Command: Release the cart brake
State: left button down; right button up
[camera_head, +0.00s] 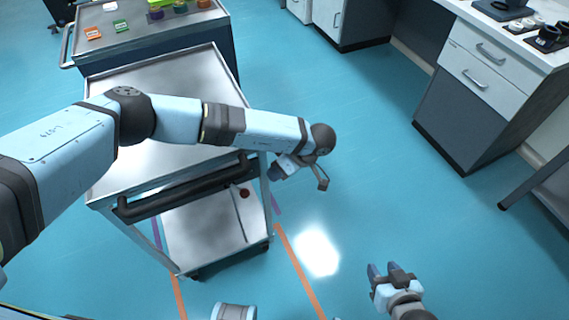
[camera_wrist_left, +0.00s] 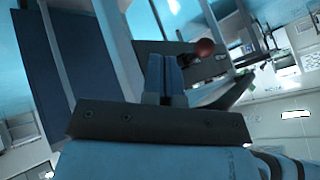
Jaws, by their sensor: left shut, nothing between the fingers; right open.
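A metal cart (camera_head: 205,75) with two shelves stands in front of me, a black push handle (camera_head: 185,190) along its near side. A small red knob (camera_head: 244,192) shows below the right end of the handle. I take it for the brake control. My left gripper (camera_head: 276,173) is beside the cart's near right corner, right of the knob, shut and empty. In the left wrist view the red knob (camera_wrist_left: 205,47) lies just beyond and right of the closed fingertips (camera_wrist_left: 164,60), with no clear contact. My right gripper (camera_head: 381,270) is open and empty over the floor.
Behind the cart is another unit (camera_head: 150,40) with coloured items on top. Drawer cabinets (camera_head: 485,85) stand at the right. Orange tape (camera_head: 300,270) marks the floor near the cart. The blue floor between cart and cabinets is clear.

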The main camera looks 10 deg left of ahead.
aim_at(240, 190)
pick_arm(q)
jog(key=s+a+f+p, duration=0.1)
jog(key=s+a, duration=0.2)
jog(key=a, duration=0.1)
jog(key=shift+s+a+f, duration=0.25)
jog(key=shift+s+f, duration=0.1)
jog(key=shift+f, duration=0.05)
jog(key=shift+a, duration=0.1)
